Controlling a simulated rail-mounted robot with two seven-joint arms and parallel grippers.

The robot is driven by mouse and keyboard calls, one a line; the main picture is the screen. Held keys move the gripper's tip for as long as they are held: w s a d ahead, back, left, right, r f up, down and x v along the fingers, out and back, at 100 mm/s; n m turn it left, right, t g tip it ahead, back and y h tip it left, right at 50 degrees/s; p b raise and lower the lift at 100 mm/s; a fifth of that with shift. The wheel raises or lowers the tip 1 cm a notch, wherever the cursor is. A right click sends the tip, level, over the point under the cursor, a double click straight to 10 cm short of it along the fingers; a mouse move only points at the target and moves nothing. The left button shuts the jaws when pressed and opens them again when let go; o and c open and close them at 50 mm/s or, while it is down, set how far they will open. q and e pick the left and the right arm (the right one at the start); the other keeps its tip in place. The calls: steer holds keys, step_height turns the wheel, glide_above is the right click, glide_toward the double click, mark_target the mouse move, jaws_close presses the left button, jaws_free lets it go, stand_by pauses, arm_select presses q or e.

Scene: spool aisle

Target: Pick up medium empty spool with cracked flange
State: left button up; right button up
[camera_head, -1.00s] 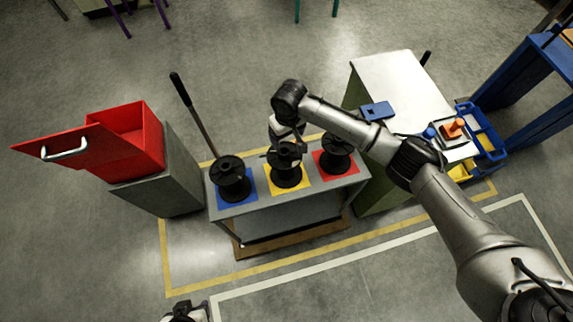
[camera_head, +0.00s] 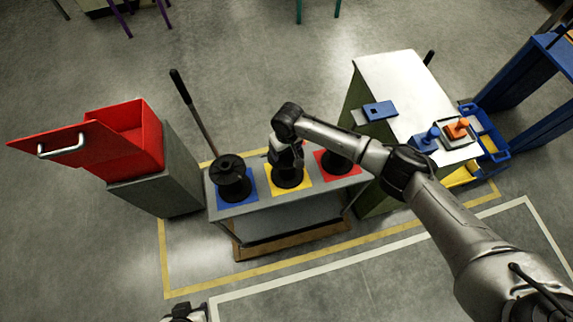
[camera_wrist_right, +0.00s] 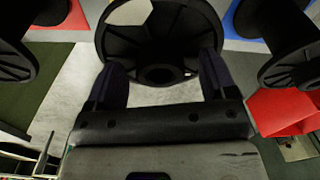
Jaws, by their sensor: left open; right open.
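Three black spools stand in a row on a grey bench: the left spool (camera_head: 231,178) on a blue square, the middle spool (camera_head: 288,178) on yellow, the right spool (camera_head: 338,162) on red, partly behind my arm. My right gripper (camera_head: 287,154) is at the top of the middle spool. In the right wrist view my open right gripper (camera_wrist_right: 161,70) has its fingers on either side of the near part of the middle spool's flange (camera_wrist_right: 165,45). Light gaps show in that flange; I cannot tell which is a crack. My left gripper (camera_head: 185,314) is barely in view at the bottom edge.
A red bin (camera_head: 130,140) on a grey stand is at left. A pole (camera_head: 195,115) rises behind the grey bench (camera_head: 290,210). A white-topped table (camera_head: 395,80) with blue and orange items stands at right, beside a blue rack (camera_head: 520,85).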

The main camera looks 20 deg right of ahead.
steer(key=shift+c, duration=0.3)
steer(key=c, duration=1.3)
steer(key=shift+c, duration=0.4)
steer(key=shift+r, duration=0.1)
